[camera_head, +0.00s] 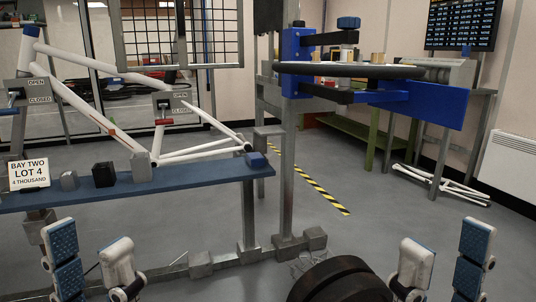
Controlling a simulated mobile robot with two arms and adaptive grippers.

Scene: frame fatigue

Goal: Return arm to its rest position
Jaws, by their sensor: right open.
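My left gripper (88,242) is at the bottom left, with its two blue-and-white fingers apart and nothing between them. It is in front of the blue shelf (140,187) in this view. My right gripper (447,244) is at the bottom right. Its fingers are also apart, with only grey floor between them. Most of both arms is out of the picture.
A white bike frame (92,112) is held in clamps marked open and closed above the blue shelf. A blue fixture (434,105) stands at the upper right. A dark round weight (342,281) sits between the grippers. Open floor (390,215) lies beyond my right gripper.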

